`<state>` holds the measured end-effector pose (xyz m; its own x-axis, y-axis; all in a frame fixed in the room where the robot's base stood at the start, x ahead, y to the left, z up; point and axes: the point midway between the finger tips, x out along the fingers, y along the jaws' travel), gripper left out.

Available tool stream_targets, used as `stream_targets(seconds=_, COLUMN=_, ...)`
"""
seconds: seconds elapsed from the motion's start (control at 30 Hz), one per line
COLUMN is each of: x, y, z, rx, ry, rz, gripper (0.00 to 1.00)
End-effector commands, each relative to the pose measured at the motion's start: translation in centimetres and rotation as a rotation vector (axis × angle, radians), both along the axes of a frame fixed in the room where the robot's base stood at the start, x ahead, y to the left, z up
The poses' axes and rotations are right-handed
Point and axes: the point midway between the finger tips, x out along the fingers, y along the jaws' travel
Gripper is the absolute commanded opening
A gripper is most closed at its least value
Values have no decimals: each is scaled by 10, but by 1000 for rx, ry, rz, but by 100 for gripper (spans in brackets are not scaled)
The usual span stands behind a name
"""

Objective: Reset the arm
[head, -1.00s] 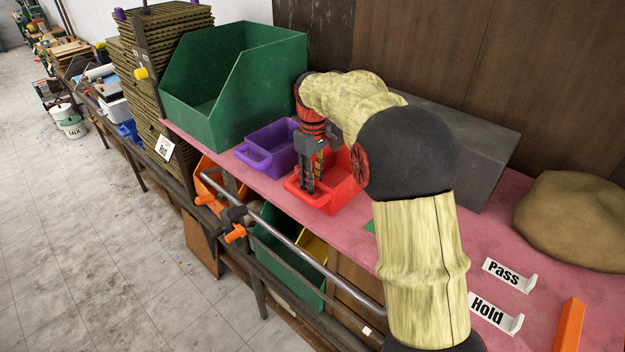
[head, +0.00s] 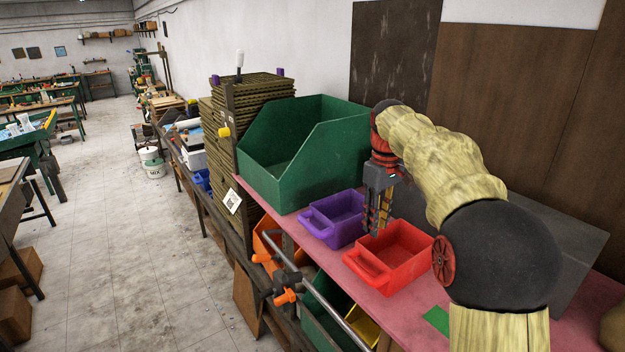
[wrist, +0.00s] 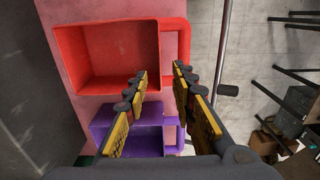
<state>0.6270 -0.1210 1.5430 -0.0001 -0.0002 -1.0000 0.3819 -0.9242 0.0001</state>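My gripper (head: 376,228) points down at the back of the pink bench, beside the left wall of the red bin (head: 408,272) and right of the purple bin (head: 318,230). In the wrist view my gripper (wrist: 161,72) has its two yellow-and-black fingers apart with nothing between them. The red bin (wrist: 68,62) lies beyond the fingertips there, and the purple bin (wrist: 108,132) shows partly behind the fingers. Both bins look empty where I can see inside. My arm reaches in from the right.
A large green open-front bin (head: 300,165) stands left of my gripper. A grey block (head: 560,245) stands behind my arm. A metal rail (head: 340,318) runs along the bench's front edge. Stacked brown trays (head: 222,125) stand further left, with open floor in front.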

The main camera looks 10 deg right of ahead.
Motion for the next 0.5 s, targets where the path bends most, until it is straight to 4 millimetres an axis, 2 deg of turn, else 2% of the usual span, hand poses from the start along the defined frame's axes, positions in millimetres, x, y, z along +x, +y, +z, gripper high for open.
stream_targets(seconds=0.17, x=-19, y=12, z=13, rx=-6, ry=-33, rz=-22, gripper=26)
stream_targets(seconds=0.33, x=-69, y=38, z=31, rx=-12, ry=-109, rz=-79, gripper=26)
stream_targets(seconds=0.5, x=-127, y=63, z=37, rx=-9, ry=-193, rz=-146, gripper=26)
